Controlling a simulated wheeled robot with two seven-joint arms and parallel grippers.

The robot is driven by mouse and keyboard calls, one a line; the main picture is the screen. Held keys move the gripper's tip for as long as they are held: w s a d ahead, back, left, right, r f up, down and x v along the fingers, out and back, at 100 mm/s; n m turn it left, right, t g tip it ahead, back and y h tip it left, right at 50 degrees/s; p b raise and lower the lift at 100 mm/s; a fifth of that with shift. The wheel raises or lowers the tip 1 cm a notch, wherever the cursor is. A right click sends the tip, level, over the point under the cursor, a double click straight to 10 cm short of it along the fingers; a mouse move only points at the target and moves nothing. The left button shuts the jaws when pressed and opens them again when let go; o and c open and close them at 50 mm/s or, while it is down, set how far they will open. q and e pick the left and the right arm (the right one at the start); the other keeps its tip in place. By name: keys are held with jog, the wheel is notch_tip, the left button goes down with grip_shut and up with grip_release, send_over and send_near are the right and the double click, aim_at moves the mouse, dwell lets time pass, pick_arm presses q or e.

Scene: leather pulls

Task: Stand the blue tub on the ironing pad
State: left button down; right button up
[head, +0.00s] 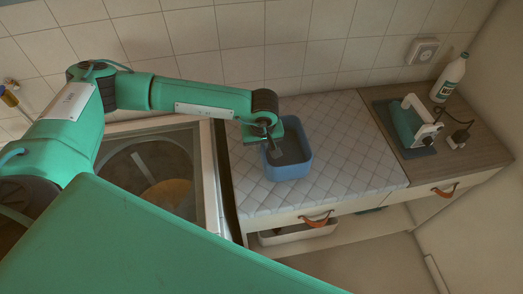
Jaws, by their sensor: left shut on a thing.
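The blue tub (291,170) is at the left part of the quilted, pale ironing pad (345,150). It looks upright, with its open top facing up. My left gripper (272,150) is at the tub's left rim and is shut on it. The gripper and wrist hide part of the tub's left side. I cannot tell whether the tub's base touches the pad. My right gripper does not show.
An iron (410,122) rests on a dark mat at the right, with a white bottle (450,78) behind it. A drawer with a leather pull (316,219) is below the pad. A round-tubbed appliance (150,175) stands left. The pad's middle is clear.

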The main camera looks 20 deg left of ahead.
pick_arm(q)
notch_tip(320, 180, down, 4)
jog(key=shift+f+p, duration=0.1)
jog(key=shift+p, duration=0.6)
jog(key=shift+f+b, duration=0.2)
jog(key=shift+b, duration=0.1)
jog(key=c, duration=1.6)
grip_release()
jog(key=shift+r, duration=0.15)
